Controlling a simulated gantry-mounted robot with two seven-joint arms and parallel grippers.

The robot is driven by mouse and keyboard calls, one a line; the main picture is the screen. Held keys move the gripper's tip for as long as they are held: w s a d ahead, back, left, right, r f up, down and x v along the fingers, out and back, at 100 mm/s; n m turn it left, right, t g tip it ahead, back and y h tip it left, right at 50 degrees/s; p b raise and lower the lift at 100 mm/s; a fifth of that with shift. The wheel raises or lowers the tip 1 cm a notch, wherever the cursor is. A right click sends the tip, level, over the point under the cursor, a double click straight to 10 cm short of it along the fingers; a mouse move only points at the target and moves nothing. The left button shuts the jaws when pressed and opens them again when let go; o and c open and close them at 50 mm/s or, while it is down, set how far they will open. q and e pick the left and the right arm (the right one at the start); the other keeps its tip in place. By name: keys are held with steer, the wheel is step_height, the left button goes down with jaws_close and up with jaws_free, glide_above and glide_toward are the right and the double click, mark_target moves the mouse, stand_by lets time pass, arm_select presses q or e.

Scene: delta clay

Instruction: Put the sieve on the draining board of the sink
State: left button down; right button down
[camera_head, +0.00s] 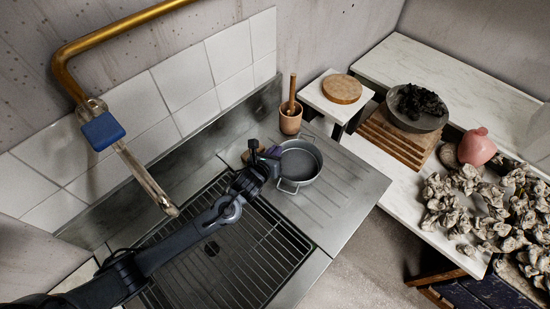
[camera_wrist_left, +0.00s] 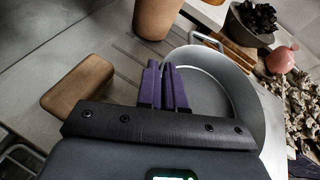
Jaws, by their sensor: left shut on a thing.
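The sieve (camera_head: 301,160), a round grey metal pan with small wire handles, is at the left part of the ridged draining board (camera_head: 340,190). It also shows in the left wrist view (camera_wrist_left: 220,95). My left gripper (camera_head: 270,158) is at the sieve's left rim. Its purple fingers (camera_wrist_left: 163,85) are shut on that rim in the left wrist view. The sieve looks upright and level. I cannot tell whether its base touches the board. My right gripper is in neither view.
A tan block (camera_wrist_left: 78,85) lies left of my fingers. A terracotta pot (camera_head: 290,118) with a wooden stick stands behind the sieve. The sink's wire rack (camera_head: 235,260) lies in front. A brass tap (camera_head: 150,185) hangs at left. The board's right part is clear.

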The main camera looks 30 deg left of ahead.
arm_select(q)
step_height(320, 180, down, 4)
steer(key=shift+r, duration=0.25)
steer(key=c, duration=1.3)
jaws_free()
steer(key=shift+o, duration=0.2)
steer(key=shift+s, duration=0.1)
